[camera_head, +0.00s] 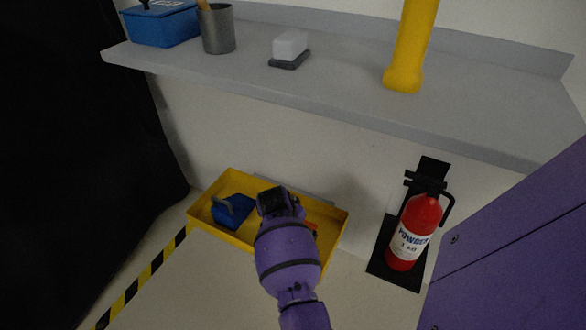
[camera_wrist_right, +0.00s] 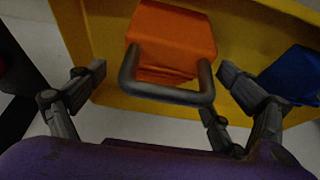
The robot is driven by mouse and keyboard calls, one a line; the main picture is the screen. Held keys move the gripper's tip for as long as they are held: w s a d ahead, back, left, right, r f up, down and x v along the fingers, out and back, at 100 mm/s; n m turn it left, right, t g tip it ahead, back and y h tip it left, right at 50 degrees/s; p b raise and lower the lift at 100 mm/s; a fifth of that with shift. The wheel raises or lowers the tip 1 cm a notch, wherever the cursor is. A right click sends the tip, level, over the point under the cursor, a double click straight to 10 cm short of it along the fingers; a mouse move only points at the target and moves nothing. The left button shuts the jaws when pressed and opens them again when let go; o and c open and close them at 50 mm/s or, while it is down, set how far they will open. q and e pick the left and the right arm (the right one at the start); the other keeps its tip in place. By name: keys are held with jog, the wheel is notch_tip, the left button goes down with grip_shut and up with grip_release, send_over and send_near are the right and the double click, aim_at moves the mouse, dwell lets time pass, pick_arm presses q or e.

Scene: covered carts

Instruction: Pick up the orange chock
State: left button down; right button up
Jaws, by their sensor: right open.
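The orange chock (camera_wrist_right: 170,40) has a dark handle bar and lies in a yellow tray (camera_head: 335,222). In the head view only a small orange piece of the chock (camera_head: 312,227) shows beside my right arm, which hides the rest. My right gripper (camera_head: 277,200) is over the tray. In the right wrist view my right gripper (camera_wrist_right: 162,82) is open, with its fingers on either side of the chock's handle. I cannot tell whether a finger touches it. My left gripper is not in view.
A blue chock (camera_head: 232,211) lies in the tray's left part, close to the right gripper. A grey shelf (camera_head: 250,72) runs above, with a blue box, a metal cup and a yellow cylinder. A red fire extinguisher (camera_head: 416,228) stands to the right.

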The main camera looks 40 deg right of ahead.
jog(key=b+x, duration=0.2)
jog(key=x, duration=0.2)
jog(key=shift+w+a+f, duration=0.1)
jog(key=shift+w+f, duration=0.05)
jog(key=shift+f, duration=0.1)
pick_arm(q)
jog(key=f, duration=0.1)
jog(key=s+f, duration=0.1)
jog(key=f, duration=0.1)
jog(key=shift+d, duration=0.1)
pick_arm(e)
jog(key=shift+r, duration=0.1)
jog(key=c, duration=2)
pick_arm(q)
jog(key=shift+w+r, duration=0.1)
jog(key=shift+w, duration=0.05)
pick_arm(e)
jog(key=shift+r, duration=0.1)
jog(key=shift+c, duration=0.6)
